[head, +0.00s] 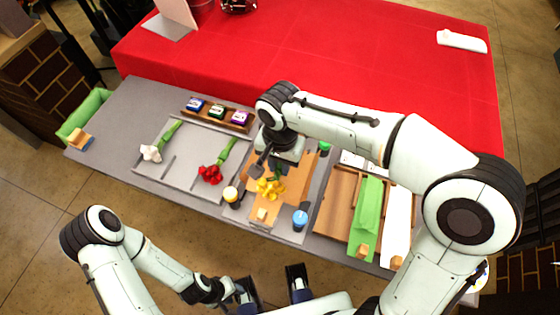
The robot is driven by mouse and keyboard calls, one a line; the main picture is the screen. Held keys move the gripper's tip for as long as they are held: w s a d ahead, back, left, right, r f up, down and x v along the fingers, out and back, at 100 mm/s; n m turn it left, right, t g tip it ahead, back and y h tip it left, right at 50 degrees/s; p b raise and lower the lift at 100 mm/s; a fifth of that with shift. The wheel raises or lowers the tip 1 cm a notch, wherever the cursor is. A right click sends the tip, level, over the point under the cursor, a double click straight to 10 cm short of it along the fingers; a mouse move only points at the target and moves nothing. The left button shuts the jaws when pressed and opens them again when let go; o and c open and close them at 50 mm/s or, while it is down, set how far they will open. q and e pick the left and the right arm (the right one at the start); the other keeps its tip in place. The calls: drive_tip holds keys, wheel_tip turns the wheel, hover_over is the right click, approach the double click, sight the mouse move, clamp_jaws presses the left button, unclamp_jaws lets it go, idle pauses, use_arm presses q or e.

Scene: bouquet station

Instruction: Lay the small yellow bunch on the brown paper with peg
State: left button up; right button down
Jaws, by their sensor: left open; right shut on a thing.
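The small yellow bunch (269,189) is over the brown paper (292,192) on a grey board near the table's middle. A light wooden peg (262,214) sits at the paper's near end. My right gripper (268,170) reaches down from above and is shut on the yellow bunch. The gripper hides the bunch's stems and part of the paper. I cannot tell whether the bunch touches the paper. My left gripper (271,287) is open and empty, off the near edge of the table.
A yellow-topped pot (231,194), a blue-topped pot (300,219) and a green-topped pot (324,148) stand around the paper. White (150,153) and red (210,175) bunches lie on a tray at left. Green (367,215) and white (396,228) papers with pegs lie at right.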

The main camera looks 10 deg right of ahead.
drive_tip(key=c, duration=0.5)
unclamp_jaws()
use_arm(q)
drive_tip(key=shift+r, duration=0.1)
use_arm(e)
drive_tip(key=shift+r, duration=0.1)
drive_tip(key=shift+r+p, duration=2.75)
drive_tip(key=shift+r, duration=0.7)
use_arm(q)
wheel_tip(320, 180, up, 6)
drive_tip(key=w, duration=0.2)
drive_tip(key=shift+f, duration=0.2)
